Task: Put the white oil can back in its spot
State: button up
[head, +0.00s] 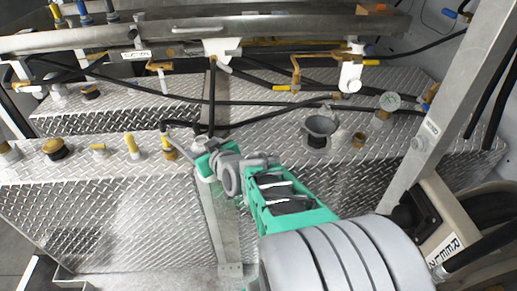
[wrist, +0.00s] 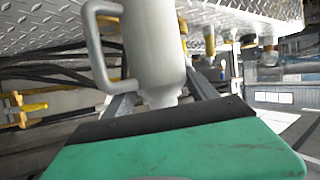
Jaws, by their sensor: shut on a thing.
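My gripper (wrist: 160,98) is shut on the white oil can (wrist: 152,42), with one finger on each side of its narrow end. The can's looped grey-white handle (wrist: 88,45) sticks out to the left in the wrist view, and its far end is cut off by the frame. In the head view my gripper (head: 207,158) is over the front edge of the diamond-plate tank top, and the can is mostly hidden by it. I cannot tell from these frames which place is the can's spot.
The diamond-plate tank (head: 110,210) has brass caps and yellow-handled valves along its top. Black hoses cross behind, below a metal rail (head: 190,38). A slanted grey post (head: 450,100) stands at right.

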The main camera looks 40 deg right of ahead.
jog(key=s+d+r+m+p, duration=0.1)
jog(key=s+d+r, duration=0.2)
jog(key=d, duration=0.2)
jog(key=s+d+r+h, duration=0.1)
jog(key=s+d+r, duration=0.1)
jog(key=s+d, duration=0.3)
jog(key=s+d+r+m+p, duration=0.1)
jog(key=s+d+r, duration=0.15)
jog(key=d, duration=0.35)
jog(key=w+d+f+p, duration=0.4)
jog(key=w+d+f, duration=0.4)
jog(key=w+f, duration=0.3)
jog(key=shift+w+f, duration=0.3)
jog(key=shift+f, duration=0.8)
jog(key=o, duration=1.9)
jog(key=shift+p, duration=0.3)
